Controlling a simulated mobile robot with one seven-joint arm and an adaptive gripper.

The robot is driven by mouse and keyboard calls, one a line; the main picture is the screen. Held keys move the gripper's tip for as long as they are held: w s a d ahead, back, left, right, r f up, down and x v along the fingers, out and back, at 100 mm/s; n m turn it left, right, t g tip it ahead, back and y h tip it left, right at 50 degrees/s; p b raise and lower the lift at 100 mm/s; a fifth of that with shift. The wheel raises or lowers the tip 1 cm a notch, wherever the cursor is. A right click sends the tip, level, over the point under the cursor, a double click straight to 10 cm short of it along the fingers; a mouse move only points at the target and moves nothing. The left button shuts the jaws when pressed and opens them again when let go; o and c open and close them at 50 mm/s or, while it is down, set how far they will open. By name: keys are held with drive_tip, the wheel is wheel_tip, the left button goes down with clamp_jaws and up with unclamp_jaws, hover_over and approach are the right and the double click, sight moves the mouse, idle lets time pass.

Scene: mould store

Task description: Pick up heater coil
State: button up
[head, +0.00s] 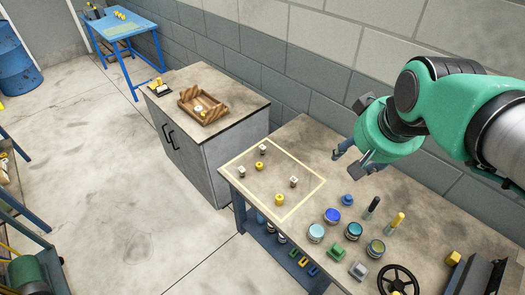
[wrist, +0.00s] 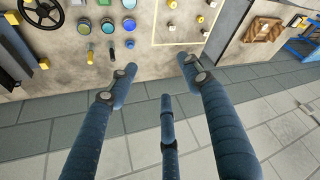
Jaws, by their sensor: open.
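I cannot tell for sure which small part is the heater coil. In the head view, small yellow round parts (head: 280,199) (head: 259,165) and small pale blocks (head: 293,181) (head: 262,149) stand inside a yellow-outlined area (head: 311,195) on the workbench (head: 417,198). My gripper (head: 352,162) is above the back of the bench, to the right of the outlined area. It is open and empty. In the wrist view my spread fingers (wrist: 157,74) are clear of the parts, which appear beyond them near the top.
Jars (head: 332,215), a blue knob-like part (head: 347,200), upright tools (head: 395,222) and a black handwheel (head: 398,281) crowd the front right of the bench. A cabinet (head: 213,147) with a wooden tray (head: 203,105) stands left. A block wall runs behind.

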drive_tip(key=w+a+f, duration=0.1)
drive_tip(key=w+a, duration=0.1)
drive_tip(key=w, duration=0.7)
drive_tip(key=w+a+f, duration=0.2)
drive_tip(key=w, duration=0.7)
drive_tip(key=n+g+y+p, duration=0.1)
drive_tip(key=n+p, duration=0.1)
drive_tip(key=n, duration=0.1)
hover_over(262, 147)
drive_tip(key=s+d, duration=0.2)
drive_tip(key=s, duration=0.2)
wheel_tip(262, 147, down, 41)
drive_tip(key=shift+s+a, duration=0.2)
drive_tip(key=shift+b+x, duration=0.35)
drive_tip(key=shift+x, duration=3.85)
